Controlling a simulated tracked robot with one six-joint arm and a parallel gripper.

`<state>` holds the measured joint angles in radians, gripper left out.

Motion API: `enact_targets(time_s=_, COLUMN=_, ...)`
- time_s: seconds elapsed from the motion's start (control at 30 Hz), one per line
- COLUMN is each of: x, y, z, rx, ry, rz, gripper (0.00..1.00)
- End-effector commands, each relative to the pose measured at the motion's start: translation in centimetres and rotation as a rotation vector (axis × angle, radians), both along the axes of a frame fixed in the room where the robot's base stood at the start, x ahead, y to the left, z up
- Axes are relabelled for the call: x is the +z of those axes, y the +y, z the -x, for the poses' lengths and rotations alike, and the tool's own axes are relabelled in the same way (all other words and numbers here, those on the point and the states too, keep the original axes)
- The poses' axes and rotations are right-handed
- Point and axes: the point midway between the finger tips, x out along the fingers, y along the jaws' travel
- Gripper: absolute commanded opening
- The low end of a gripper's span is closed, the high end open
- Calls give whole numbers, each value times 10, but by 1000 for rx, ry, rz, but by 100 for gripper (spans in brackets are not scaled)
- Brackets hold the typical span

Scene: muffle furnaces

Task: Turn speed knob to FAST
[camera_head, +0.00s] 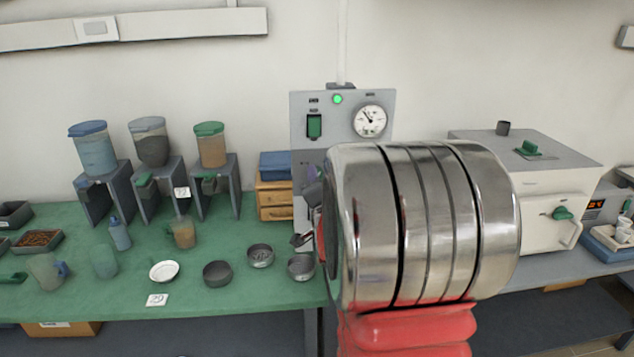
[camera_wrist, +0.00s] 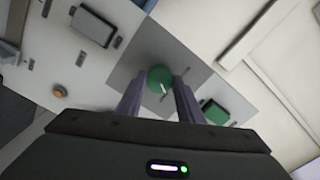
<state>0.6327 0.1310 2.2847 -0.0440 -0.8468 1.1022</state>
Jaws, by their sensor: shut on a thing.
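In the wrist view a round green knob (camera_wrist: 158,77) with a white pointer mark sits on a grey panel, which appears rotated. My gripper (camera_wrist: 162,85) is shut on this knob, with one grey-purple finger on each side. The pointer mark slants; no FAST label can be read. In the head view the grey control panel (camera_head: 300,103) stands behind the table against the wall. My arm hides its lower part and the knob. A small part of my gripper's fingers shows at the arm's left edge.
The panel carries a green switch (camera_head: 314,126), a lit green lamp (camera_head: 337,99) and a round gauge (camera_head: 370,121). Hoppers on stands, small bowls and a white dish (camera_head: 164,271) are on the green table to the left. A white furnace (camera_head: 540,175) stands at the right.

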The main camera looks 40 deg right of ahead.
Motion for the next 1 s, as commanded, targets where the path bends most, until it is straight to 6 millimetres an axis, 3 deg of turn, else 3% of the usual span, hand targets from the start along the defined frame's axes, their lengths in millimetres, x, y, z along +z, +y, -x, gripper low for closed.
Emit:
enact_targets(time_s=0.4, x=-3, y=-1, z=1, rx=-3, ry=-147, rz=-226, gripper=11)
enact_targets(time_s=1.0, x=-4, y=-1, z=2, rx=-5, ry=-174, rz=-269, gripper=11)
